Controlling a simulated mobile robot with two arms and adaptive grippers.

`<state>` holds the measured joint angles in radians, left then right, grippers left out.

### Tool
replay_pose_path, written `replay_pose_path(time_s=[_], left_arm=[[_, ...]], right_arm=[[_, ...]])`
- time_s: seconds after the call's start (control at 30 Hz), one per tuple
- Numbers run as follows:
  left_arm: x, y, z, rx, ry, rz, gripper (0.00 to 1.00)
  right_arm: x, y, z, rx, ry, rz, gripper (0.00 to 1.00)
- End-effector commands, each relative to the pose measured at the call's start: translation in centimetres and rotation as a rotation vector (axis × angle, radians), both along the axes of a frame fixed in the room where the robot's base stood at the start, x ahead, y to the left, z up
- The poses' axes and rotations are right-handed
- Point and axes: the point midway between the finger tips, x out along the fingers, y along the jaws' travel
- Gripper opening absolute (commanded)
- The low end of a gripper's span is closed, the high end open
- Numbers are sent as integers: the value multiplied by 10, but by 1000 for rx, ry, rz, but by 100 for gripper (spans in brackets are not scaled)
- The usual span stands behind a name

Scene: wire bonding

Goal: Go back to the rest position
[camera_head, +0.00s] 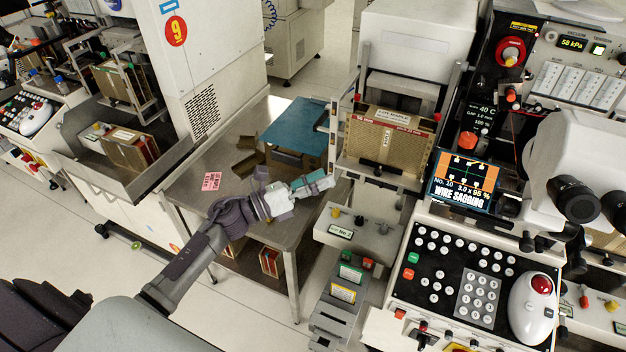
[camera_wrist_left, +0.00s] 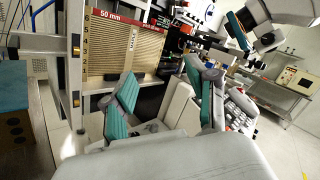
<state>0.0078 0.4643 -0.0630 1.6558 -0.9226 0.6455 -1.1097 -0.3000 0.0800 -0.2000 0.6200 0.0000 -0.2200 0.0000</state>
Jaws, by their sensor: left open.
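My left gripper (camera_head: 314,184) hangs over the right side of the metal table in the head view, just left of and below the wire bonder's brown magazine (camera_head: 372,142). Its teal-padded fingers are spread and empty in the left wrist view (camera_wrist_left: 163,92). The same magazine stands upright beyond the fingers in that view (camera_wrist_left: 110,45), in its metal frame, with a red "50 mm" strip on top. The fingers look apart from it. My right gripper does not show.
The metal table (camera_head: 290,232) holds a blue mat (camera_head: 296,128), small brown pieces (camera_head: 247,163) and a pink label (camera_head: 212,181). The bonder's button panel (camera_head: 455,275) and screen (camera_head: 464,183) lie to the right. Another machine's tray (camera_head: 88,160) holds brown magazines at left.

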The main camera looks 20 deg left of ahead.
Motion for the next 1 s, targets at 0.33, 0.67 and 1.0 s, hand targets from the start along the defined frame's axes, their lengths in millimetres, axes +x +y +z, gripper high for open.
replay_pose_path(time_s=[0.33,0.67,1.0], left_arm=[[2,3,-8,-30,34,14,58],[2,4,-11,-40,46,19,58],[-11,51,-187,-594,649,336,58]], right_arm=[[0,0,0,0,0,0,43],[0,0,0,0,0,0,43],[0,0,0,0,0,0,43]])
